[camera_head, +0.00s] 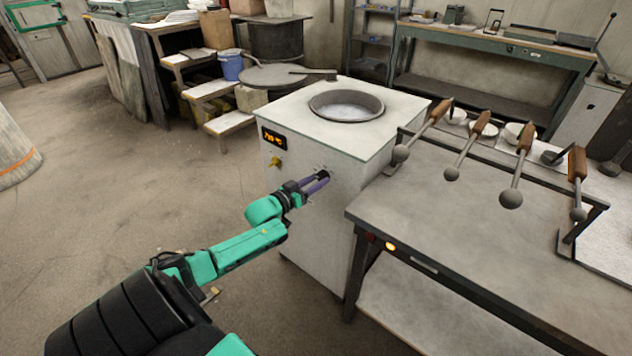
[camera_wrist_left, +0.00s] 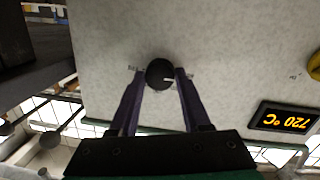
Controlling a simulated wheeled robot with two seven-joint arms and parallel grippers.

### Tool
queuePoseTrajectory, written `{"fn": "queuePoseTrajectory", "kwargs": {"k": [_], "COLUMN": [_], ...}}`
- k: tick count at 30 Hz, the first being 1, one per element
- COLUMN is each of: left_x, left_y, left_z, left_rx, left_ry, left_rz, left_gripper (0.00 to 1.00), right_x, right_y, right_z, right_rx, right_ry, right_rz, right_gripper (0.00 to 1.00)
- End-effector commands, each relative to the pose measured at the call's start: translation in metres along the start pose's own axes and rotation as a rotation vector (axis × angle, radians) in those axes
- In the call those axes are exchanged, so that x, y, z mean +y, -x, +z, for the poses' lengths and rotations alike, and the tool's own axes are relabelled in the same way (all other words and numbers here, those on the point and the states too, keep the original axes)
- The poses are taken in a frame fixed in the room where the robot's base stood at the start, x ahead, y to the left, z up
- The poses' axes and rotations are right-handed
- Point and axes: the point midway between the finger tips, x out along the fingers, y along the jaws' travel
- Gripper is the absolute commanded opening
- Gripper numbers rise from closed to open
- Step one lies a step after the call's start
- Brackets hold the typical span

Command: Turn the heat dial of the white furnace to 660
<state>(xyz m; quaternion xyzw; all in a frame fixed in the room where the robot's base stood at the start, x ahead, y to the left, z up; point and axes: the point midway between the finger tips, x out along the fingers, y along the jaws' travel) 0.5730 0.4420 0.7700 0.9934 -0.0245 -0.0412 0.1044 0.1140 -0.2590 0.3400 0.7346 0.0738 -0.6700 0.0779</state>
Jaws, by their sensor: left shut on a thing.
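The white furnace (camera_head: 340,140) stands left of the grey table, with an open round pot in its top. Its orange display (camera_head: 273,138) faces me; in the left wrist view the display (camera_wrist_left: 285,118) is upside down and reads 720 °C. The heat dial is a black round knob (camera_wrist_left: 160,74) with a pale pointer mark, on the furnace's front panel. My left gripper (camera_head: 320,180) is at the panel; in the left wrist view its purple fingers (camera_wrist_left: 160,78) are shut on the dial from both sides. My right gripper is out of view.
A yellow knob (camera_head: 275,162) sits below the display. Several ladles with wooden handles lean on a rack on the grey table (camera_head: 440,210), right of the furnace. A blue bucket (camera_head: 231,66) stands behind. The floor left of the furnace is clear.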

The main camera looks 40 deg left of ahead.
Motion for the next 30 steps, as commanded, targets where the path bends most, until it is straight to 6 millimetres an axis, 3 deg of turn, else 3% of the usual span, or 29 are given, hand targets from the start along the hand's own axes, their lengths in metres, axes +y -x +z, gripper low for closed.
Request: {"fn": "queuePoseTrajectory", "kwargs": {"k": [4,5,7,20,23,30], "left_x": [0.000,0.000,0.000,0.001,0.001,0.001], "left_y": [0.000,0.000,0.000,0.007,0.022,0.082], "left_z": [0.000,0.000,0.000,0.000,-0.001,0.000], "left_rx": [0.000,0.000,0.001,0.000,-0.002,-0.006], "left_ry": [0.003,0.003,0.002,0.002,0.004,0.004], "left_rz": [0.000,0.000,0.000,0.000,0.000,-0.001], "left_gripper": [0.00,0.51,0.77,0.77,0.77,0.77], "right_x": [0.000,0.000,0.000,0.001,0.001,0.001], "right_y": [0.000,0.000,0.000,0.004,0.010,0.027], "right_z": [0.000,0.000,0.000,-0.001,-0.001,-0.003], "right_rx": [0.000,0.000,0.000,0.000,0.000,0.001], "right_ry": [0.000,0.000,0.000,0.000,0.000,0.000], "right_rz": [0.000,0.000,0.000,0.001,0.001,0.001], "right_gripper": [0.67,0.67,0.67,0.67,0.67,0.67]}}
